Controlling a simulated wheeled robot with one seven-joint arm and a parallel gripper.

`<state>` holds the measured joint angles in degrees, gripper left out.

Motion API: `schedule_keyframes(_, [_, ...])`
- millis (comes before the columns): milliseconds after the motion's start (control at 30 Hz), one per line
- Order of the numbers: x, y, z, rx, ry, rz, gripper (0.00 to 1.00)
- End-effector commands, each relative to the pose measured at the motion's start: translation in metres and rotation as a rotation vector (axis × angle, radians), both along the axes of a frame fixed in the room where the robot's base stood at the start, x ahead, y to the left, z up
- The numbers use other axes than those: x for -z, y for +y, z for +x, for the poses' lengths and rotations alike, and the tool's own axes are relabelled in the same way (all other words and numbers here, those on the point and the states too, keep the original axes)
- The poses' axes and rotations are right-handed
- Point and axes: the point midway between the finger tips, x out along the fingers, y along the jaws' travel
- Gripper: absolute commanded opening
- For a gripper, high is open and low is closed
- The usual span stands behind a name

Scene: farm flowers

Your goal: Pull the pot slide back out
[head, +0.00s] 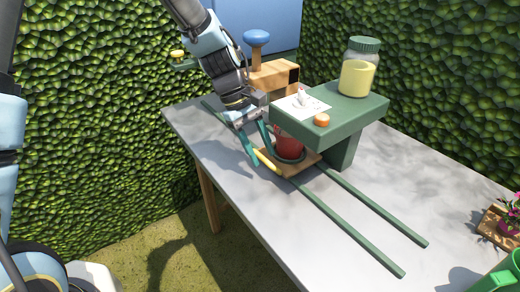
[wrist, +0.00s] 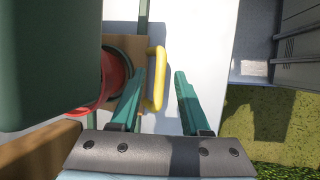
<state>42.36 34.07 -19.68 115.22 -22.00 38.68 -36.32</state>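The pot slide is a small wooden board (head: 305,162) on two green rails, with a yellow handle (head: 266,161) on its near-left edge. A red pot (head: 290,146) stands on it in a dark ring, partly under the green stand. In the wrist view the handle (wrist: 157,78) lies between the two teal fingers of my gripper (wrist: 160,76), closer to the left finger. A gap shows on the right, so my gripper is open. The board (wrist: 123,45) and pot (wrist: 115,75) show left of the handle. In the head view my gripper (head: 262,152) is at the handle.
The rails (head: 350,228) run clear toward the front right. A wooden block with a blue knob (head: 257,38) stands behind.

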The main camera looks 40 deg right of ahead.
Motion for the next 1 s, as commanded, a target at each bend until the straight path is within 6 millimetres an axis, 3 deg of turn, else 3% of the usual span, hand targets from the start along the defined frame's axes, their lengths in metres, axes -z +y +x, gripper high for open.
schedule_keyframes(367, [-0.009, 0.001, 0.005, 0.0, -0.003, -0.002, 0.47])
schedule_keyframes(800, [-0.081, 0.013, 0.036, 0.0, -0.003, -0.002, 0.47])
schedule_keyframes(1000, [-0.096, 0.016, 0.042, 0.0, -0.001, -0.001, 0.47])
